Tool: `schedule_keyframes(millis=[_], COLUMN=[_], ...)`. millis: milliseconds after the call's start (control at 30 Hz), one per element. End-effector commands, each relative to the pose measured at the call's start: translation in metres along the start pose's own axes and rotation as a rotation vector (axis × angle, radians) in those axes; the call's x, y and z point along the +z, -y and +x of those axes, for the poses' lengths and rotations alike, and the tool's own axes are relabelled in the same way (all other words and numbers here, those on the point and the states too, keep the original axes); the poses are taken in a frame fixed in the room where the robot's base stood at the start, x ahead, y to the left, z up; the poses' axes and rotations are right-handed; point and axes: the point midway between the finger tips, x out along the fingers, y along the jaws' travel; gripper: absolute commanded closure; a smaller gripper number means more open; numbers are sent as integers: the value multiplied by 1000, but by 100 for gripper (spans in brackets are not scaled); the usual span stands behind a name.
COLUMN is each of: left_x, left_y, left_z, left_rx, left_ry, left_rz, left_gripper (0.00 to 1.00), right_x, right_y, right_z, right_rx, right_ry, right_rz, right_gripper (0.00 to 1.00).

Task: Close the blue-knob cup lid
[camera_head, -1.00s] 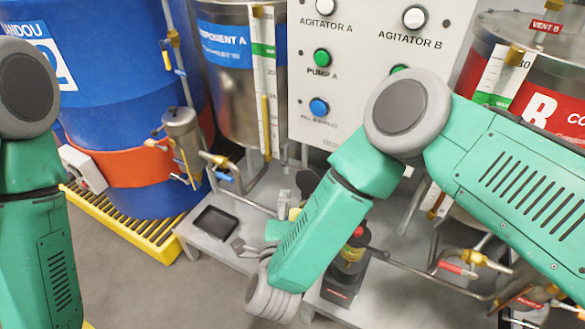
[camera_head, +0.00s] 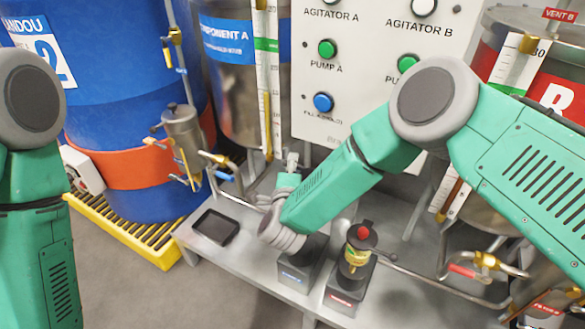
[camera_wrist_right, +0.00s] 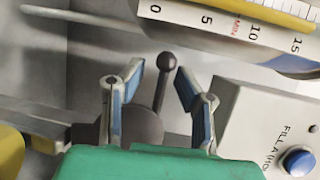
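My right gripper (camera_head: 277,178) is open over the bench in the head view, its hand partly hidden by my own forearm. In the right wrist view its two blue-padded fingers (camera_wrist_right: 160,80) stand apart, with a dark lever ending in a ball (camera_wrist_right: 167,61) between and beyond them. A dark round part (camera_wrist_right: 143,127) at the lever's base is partly covered by my gripper. No blue knob can be made out. A dark stand with a blue label (camera_head: 292,276) is under my right wrist; its upper part is hidden. My left gripper is out of view; only the left arm shows.
A cup with a red-knob lid (camera_head: 361,236) stands on a similar stand close to the right. A shallow black tray (camera_head: 215,226) lies on the bench at left. The white control panel (camera_head: 378,100) rises behind. Pipes and valves (camera_head: 486,261) crowd the right.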

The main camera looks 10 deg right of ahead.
Motion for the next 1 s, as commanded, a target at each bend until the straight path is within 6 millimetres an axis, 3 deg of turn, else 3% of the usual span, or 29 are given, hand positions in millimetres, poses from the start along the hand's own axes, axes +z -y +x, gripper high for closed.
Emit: schedule_keyframes(millis=[167, 267, 667, 1000], left_x=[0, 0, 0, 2], left_y=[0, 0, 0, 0], left_z=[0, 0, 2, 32], left_rx=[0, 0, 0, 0], left_ry=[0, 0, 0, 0], left_rz=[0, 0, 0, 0], left_gripper=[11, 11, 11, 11], right_x=[0, 0, 2, 12], right_y=[0, 0, -3, -8], right_z=[0, 0, -3, -27], right_rx=[0, 0, -14, -358], right_ry=[0, 0, 4, 7], right_rz=[0, 0, -10, -154], right_gripper=[72, 100, 100, 100])
